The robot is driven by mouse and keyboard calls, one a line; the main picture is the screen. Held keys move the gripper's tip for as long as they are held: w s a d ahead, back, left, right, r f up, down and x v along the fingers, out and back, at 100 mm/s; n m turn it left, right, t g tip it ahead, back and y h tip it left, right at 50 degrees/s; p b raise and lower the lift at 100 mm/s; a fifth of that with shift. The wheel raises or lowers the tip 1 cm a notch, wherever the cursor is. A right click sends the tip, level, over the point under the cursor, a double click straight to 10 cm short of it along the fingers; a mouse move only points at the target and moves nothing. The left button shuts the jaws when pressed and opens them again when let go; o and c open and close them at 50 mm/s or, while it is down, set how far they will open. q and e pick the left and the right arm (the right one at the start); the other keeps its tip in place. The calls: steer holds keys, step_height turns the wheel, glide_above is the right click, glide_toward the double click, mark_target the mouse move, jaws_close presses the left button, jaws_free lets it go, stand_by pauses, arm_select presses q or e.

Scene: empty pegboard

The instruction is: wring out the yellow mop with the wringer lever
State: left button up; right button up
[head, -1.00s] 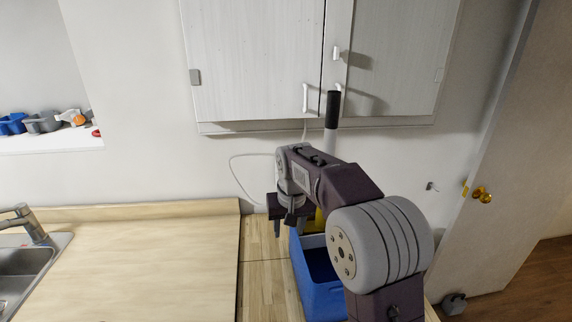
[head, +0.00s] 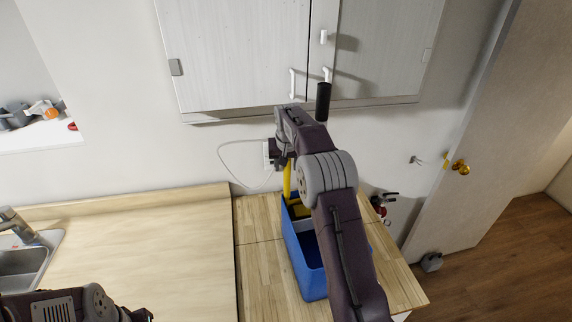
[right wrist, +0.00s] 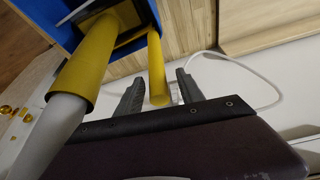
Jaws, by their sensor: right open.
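The blue bucket (head: 309,275) stands on the wooden worktop. A yellow rod, which looks like the wringer lever (head: 287,180), rises from its far end. The mop's pole shows a black grip (head: 323,101) in the head view, behind my right arm; in the right wrist view the mop (right wrist: 88,72) has a grey pole and yellow lower part. My right gripper (head: 280,155) is at the lever's upper end. In the right wrist view its open fingers (right wrist: 159,92) stand on either side of the lever (right wrist: 156,70). Part of my left gripper (head: 138,315) shows at the bottom edge; its jaws are unclear.
A white wall cabinet (head: 240,60) hangs above the bucket. A white cable (head: 225,165) runs along the wall. A pale counter (head: 140,240) with a sink (head: 25,262) lies left. A door (head: 490,130) stands at the right, and a red-and-black object (head: 382,203) is beside the worktop.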

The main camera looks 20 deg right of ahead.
steer(key=shift+s+d+f, duration=0.1)
steer(key=shift+d+f, duration=0.1)
steer(key=shift+f, duration=0.3)
steer(key=shift+c, duration=0.7)
jaws_close()
stand_by(0.4)
